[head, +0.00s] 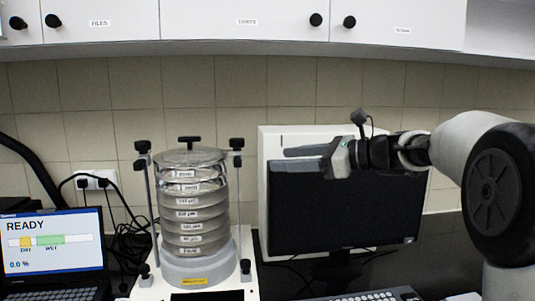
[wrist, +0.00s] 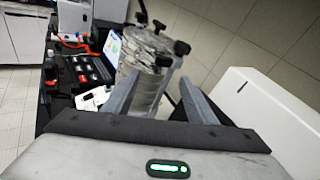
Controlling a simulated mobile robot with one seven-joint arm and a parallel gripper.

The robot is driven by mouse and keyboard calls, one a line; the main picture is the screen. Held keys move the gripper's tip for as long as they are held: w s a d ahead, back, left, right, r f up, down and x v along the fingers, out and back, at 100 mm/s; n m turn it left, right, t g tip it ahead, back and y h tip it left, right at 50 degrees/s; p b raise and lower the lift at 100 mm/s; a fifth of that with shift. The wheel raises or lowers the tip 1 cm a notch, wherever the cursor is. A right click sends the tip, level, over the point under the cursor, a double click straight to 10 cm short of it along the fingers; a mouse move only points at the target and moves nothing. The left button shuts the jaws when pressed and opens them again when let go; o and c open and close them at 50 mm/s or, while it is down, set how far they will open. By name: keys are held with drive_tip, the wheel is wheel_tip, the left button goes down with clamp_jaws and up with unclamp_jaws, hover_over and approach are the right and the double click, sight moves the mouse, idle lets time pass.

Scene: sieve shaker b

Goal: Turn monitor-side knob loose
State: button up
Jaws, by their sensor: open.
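The sieve shaker holds a clear-lidded stack of sieves (head: 187,205) between two upright rods. The monitor-side knob (head: 237,144) is black and sits atop the right rod, with another black piece just below it. A central knob (head: 189,141) and a left rod knob (head: 142,147) also show. My gripper (head: 282,159) is open and empty, right of the monitor-side knob and apart from it, fingers pointing left. In the wrist view the open fingers (wrist: 158,82) frame the sieve stack (wrist: 150,92); black knobs show beyond them, the nearest apparently the monitor-side knob (wrist: 181,47).
A monitor (head: 345,215) stands right of the shaker, behind and below my gripper, with a white box (head: 275,135) behind it. A laptop (head: 52,250) reading READY stands at the left. Cabinets (head: 245,22) hang above. Black cables lie behind the shaker.

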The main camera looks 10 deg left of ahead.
sight(238, 142)
drive_tip(key=w+d+r+m+y, duration=0.1)
drive_tip(key=w+r+m+y, duration=0.1)
drive_tip(key=w, duration=0.2)
drive_tip(key=shift+t, duration=0.4)
drive_tip(key=x, duration=0.8)
drive_tip(key=p+x, duration=0.1)
drive_tip(key=x, duration=0.8)
drive_tip(key=shift+w+a+f, duration=0.1)
drive_tip(key=shift+w+f, duration=0.05)
drive_tip(key=shift+f, duration=0.1)
drive_tip(key=c, duration=1)
drive_tip(key=shift+m, duration=0.3)
drive_tip(key=shift+c, duration=0.2)
